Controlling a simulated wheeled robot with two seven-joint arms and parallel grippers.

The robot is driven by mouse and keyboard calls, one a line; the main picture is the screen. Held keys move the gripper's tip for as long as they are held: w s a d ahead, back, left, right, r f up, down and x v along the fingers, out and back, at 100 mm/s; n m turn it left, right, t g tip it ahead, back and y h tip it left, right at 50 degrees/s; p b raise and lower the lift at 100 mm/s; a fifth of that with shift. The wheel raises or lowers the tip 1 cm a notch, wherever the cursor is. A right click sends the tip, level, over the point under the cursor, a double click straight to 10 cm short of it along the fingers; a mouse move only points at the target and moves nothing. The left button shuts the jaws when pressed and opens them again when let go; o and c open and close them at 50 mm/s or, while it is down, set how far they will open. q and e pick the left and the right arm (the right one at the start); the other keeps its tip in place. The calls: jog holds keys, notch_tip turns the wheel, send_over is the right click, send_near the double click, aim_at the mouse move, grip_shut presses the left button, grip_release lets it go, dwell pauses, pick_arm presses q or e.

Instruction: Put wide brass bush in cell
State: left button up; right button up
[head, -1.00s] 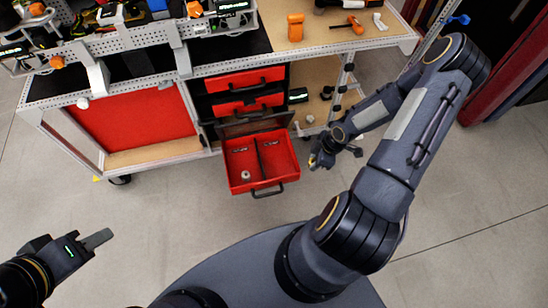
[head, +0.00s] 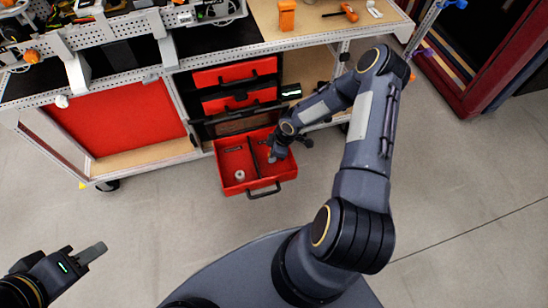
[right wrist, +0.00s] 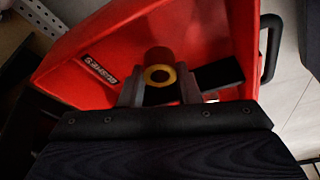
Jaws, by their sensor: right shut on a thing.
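The wide brass bush (right wrist: 160,75) is a short ring with a dark bore, seen between the fingers of my right gripper (right wrist: 160,92). That gripper is shut on it. In the head view my right gripper (head: 272,158) is over the right-hand cell of the open red drawer (head: 228,187); the bush is not clear there. The cell's red wall with a label (right wrist: 98,70) shows in the right wrist view. Whether the bush touches the cell floor is hidden. My left gripper (head: 92,253) is at lower left, away from the cart, with its finger gap not clear.
A small pale ring (head: 239,175) lies in the drawer's left cell, beyond a divider. Closed red drawers (head: 235,72) are above. A black handle (head: 264,190) is on the drawer front. The floor before the cart is clear.

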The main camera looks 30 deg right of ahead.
notch_tip(320, 180, down, 2)
jog(key=shift+f, duration=0.2)
jog(key=shift+r, duration=0.1)
jog(key=shift+s, duration=0.1)
jog(key=shift+f+b, duration=0.25)
jog(key=shift+b, duration=0.15)
jog(key=o, duration=1.1)
jog(key=shift+r, duration=0.1)
